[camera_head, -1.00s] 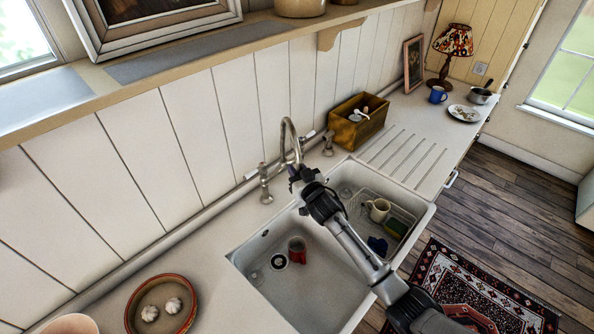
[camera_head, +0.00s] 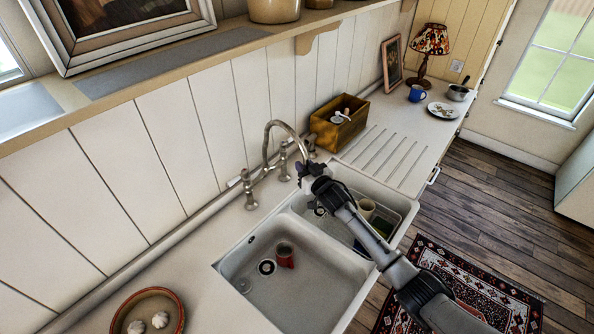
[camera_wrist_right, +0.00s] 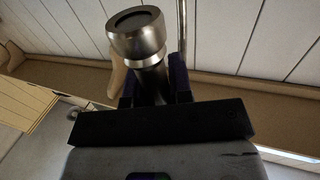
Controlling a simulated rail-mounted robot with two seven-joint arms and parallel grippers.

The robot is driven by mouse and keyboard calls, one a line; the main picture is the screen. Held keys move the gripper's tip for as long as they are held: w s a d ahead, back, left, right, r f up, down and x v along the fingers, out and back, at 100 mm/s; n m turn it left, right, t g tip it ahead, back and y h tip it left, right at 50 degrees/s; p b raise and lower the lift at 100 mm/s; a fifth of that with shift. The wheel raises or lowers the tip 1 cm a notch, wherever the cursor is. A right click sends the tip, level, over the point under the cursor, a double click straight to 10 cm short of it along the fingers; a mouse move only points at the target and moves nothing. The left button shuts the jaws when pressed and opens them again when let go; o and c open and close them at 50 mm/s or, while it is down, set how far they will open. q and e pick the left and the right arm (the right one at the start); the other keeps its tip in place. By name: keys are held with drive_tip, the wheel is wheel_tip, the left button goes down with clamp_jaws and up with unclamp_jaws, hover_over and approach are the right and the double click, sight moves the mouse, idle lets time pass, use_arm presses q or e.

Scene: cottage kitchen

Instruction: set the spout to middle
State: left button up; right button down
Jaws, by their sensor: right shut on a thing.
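The metal gooseneck spout (camera_head: 285,123) rises from the tap behind the double sink (camera_head: 228,268) and arches over to the right. Its outlet end is at my right gripper (camera_head: 307,171), near the back of the right basin. My right gripper is shut on that end. In the right wrist view, the round metal spout end (camera_wrist_right: 137,33) sits between the dark fingers (camera_wrist_right: 153,88). My forearm hides much of the divider between the basins, so the exact place of the spout over it is hard to tell. My left gripper is not in view.
A red mug (camera_head: 285,256) stands in the left basin by the drain. A cream mug (camera_head: 366,208) and a rack are in the right basin. Tap handles (camera_head: 249,194) flank the spout base. A wooden box (camera_head: 338,124) stands behind the right basin.

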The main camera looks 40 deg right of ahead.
drive_tip(key=d, duration=0.2)
drive_tip(key=shift+w+d, duration=0.2)
drive_tip(key=shift+d, duration=0.2)
drive_tip(key=c, duration=1)
unclamp_jaws()
drive_tip(key=shift+c, duration=0.2)
drive_tip(key=s, duration=0.4)
drive_tip(key=s+a+b, duration=0.1)
drive_tip(key=s, duration=0.8)
drive_tip(key=shift+s+a, duration=0.35)
